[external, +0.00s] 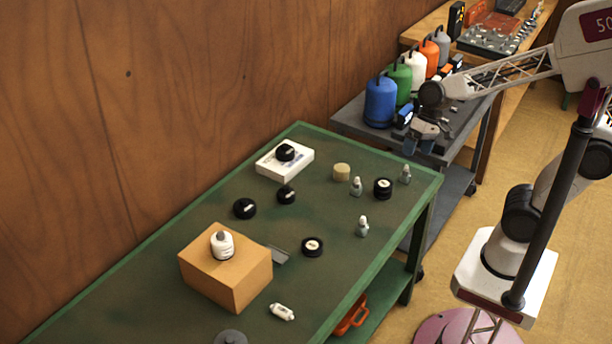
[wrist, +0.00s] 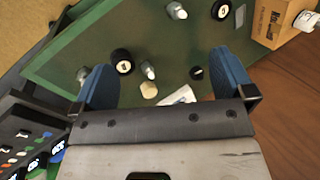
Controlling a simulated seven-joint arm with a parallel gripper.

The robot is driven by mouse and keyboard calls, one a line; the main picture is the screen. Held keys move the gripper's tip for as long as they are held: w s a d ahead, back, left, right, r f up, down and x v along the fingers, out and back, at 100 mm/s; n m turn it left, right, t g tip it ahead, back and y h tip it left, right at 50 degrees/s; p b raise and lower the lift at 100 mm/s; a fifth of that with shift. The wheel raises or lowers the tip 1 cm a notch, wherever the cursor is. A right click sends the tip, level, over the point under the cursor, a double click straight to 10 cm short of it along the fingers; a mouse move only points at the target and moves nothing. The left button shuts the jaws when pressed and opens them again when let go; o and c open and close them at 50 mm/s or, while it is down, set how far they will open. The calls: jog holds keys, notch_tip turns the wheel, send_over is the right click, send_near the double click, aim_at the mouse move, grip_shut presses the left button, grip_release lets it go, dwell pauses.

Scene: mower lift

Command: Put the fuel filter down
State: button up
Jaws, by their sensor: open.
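A small white cylinder with narrow ends, which looks like the fuel filter (external: 282,312), lies on its side on the green bench (external: 335,290), right of the cardboard box. I cannot make it out in the wrist view. My gripper (external: 425,149) is open and empty, in the air by the bench's far end and the grey cart. In the wrist view my gripper (wrist: 163,62) has its blue fingers spread wide, with nothing held between them. The bench top shows below and beyond the fingers.
The cardboard box (external: 226,278) carries a white bottle-like part (external: 222,246). Black caps, grey plugs and a beige cylinder (external: 341,172) stand on the bench; a white box (external: 272,163) is at its back. The grey cart (external: 352,122) holds coloured canisters. Bare bench shows between parts.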

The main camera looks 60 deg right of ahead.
jog(key=s+d+r+n+t+h, duration=0.2)
jog(key=s+d+h, duration=0.2)
jog(key=s+d, duration=0.4)
jog(key=d, duration=0.5)
jog(key=shift+s+d+r+n+h, duration=0.2)
jog(key=shift+d+r+n+h, duration=0.1)
jog(key=shift+h, duration=0.1)
